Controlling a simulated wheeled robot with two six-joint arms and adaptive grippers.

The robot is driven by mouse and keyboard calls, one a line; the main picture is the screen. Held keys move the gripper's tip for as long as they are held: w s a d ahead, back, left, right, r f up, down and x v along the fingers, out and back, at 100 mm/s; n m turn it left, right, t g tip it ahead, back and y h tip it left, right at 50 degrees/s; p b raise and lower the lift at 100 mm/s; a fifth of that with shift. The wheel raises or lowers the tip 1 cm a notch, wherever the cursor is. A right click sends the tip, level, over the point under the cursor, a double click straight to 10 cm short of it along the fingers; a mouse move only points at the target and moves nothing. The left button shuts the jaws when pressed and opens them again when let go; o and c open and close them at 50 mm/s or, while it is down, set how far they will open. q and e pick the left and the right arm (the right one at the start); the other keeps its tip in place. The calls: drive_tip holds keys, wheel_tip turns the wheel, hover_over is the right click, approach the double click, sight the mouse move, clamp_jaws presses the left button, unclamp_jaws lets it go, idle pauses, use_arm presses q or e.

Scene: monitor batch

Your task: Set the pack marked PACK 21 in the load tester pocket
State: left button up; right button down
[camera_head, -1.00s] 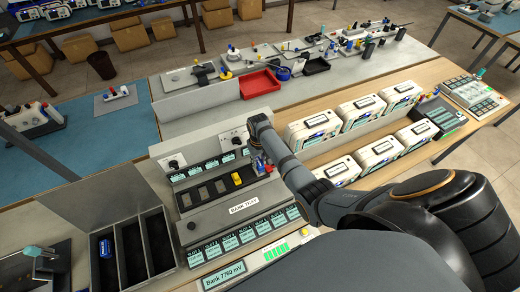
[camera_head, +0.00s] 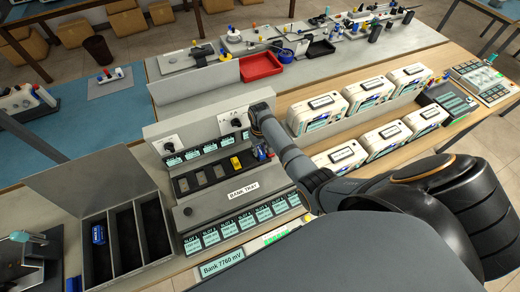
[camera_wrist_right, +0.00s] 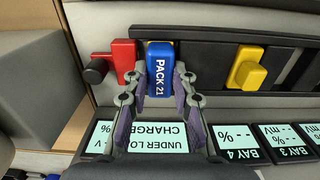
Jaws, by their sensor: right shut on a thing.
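The blue pack marked PACK 21 (camera_wrist_right: 159,62) shows in the right wrist view, with its white lettering up. My right gripper (camera_wrist_right: 160,78) is shut on it, one finger on each side. The pack is at the end of the dark slot row, in or just over the load tester pocket; its lower part is hidden, so I cannot tell how deep it sits. A red lever or clamp (camera_wrist_right: 124,58) is right beside it. In the head view my right gripper (camera_head: 262,152) is at the right end of the tester, partly hidden by my arm. My left gripper is not in view.
A yellow pack (camera_wrist_right: 246,68) stands in a neighbouring bay. A lit display (camera_wrist_right: 155,137) lies in front of the pocket. At the left, an open grey box (camera_head: 118,205) holds a blue pack (camera_head: 98,234). White cases (camera_head: 340,158) stand at the right.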

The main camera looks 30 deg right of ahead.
sight(260, 150)
drive_tip(key=c, duration=1.4)
unclamp_jaws()
drive_tip(key=o, duration=0.3)
drive_tip(key=shift+w+f, duration=0.1)
drive_tip(key=shift+w, duration=0.05)
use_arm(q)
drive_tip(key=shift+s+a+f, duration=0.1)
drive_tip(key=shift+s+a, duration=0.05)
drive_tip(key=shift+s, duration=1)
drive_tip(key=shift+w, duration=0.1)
use_arm(e)
drive_tip(key=shift+r, duration=0.5)
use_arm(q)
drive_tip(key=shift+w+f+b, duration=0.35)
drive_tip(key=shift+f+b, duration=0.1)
use_arm(e)
wheel_tip(260, 150, up, 12)
drive_tip(key=shift+f, duration=0.25)
